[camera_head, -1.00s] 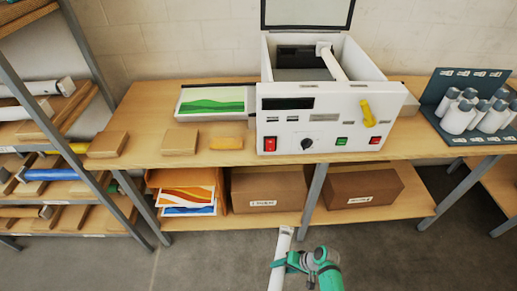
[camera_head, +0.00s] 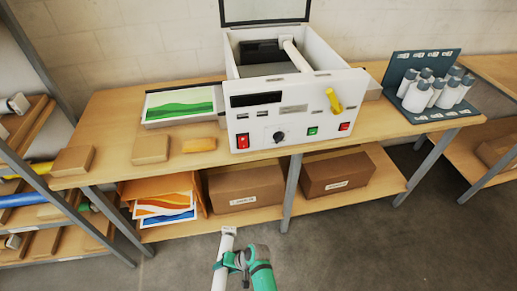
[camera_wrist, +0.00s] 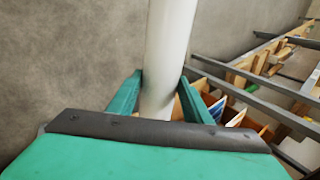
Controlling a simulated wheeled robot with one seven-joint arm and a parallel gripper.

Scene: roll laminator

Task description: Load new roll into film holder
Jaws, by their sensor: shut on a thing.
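My green gripper (camera_head: 229,262) is shut on a white film roll (camera_head: 221,277) in front of the table, below table height. The roll also shows in the wrist view (camera_wrist: 168,50), between my two fingers (camera_wrist: 160,98); its lower part is hidden behind my gripper. The white laminator (camera_head: 300,122) stands on the table with its lid (camera_head: 262,12) raised. Inside its open top, a white roll (camera_head: 297,56) lies at the right side of the bay, beside a dark recess (camera_head: 268,52). I cannot tell the film holder's exact parts.
A picture tray (camera_head: 180,104), two wooden blocks (camera_head: 150,148) and a yellow sponge-like block (camera_head: 199,145) lie left of the laminator. A bottle rack (camera_head: 425,110) stands right. A roll shelf (camera_head: 30,200) stands at left. The floor in front is clear.

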